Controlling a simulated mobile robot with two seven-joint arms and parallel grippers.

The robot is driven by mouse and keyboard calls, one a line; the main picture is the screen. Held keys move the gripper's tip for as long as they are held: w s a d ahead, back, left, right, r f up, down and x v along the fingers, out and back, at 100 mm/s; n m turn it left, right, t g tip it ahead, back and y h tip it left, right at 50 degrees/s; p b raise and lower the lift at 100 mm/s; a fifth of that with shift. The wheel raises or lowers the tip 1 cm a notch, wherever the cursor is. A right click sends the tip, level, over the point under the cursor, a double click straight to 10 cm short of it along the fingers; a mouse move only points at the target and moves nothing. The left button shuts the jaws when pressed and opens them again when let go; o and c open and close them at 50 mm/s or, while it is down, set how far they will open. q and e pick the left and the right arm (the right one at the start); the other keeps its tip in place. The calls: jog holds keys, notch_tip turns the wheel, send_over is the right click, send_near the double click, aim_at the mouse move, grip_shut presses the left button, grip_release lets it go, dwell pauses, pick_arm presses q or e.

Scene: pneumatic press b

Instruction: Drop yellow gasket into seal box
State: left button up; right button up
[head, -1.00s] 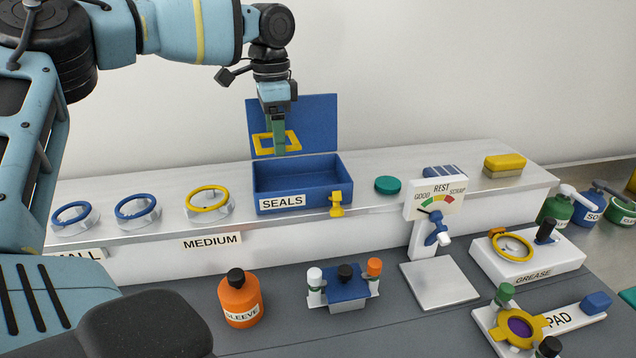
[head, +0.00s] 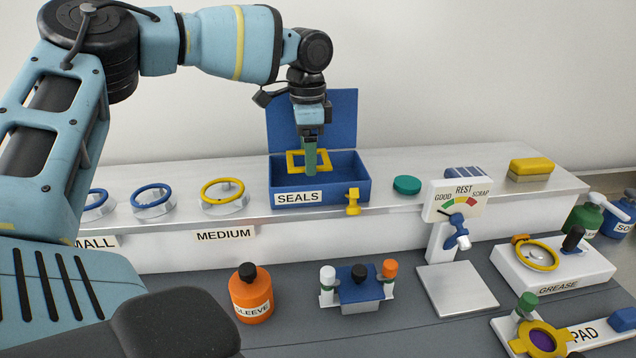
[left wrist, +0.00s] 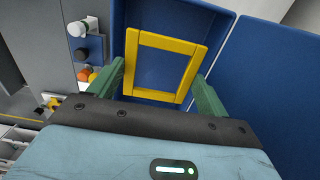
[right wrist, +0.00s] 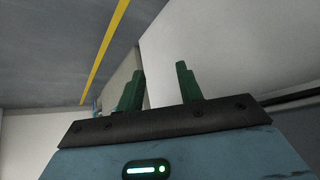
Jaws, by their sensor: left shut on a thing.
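The yellow gasket (head: 294,166) is a flat square frame. My left gripper (head: 310,168) is shut on it and holds it over the blue seal box (head: 347,192), low near its opening. The box is marked SEALS, and its blue lid (head: 338,115) stands open at the back. In the left wrist view the gasket (left wrist: 168,42) lies across between the two green fingers, with the box interior (left wrist: 165,15) behind it. Whether the gasket touches the box cannot be told. My right gripper (right wrist: 159,80) shows only in the right wrist view, open and empty.
The box stands on a raised shelf with round seals on posts to its left, including a yellow ring (head: 222,190). A yellow latch (head: 353,202) is on the box front. A green disc (head: 407,185) and a gauge (head: 457,200) are to the right.

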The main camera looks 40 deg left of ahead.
pick_arm(q)
jog(key=shift+f, duration=0.4)
jog(key=o, duration=1)
notch_tip(320, 180, up, 8)
jog(key=shift+b, duration=0.35)
jog(key=shift+f, duration=0.1)
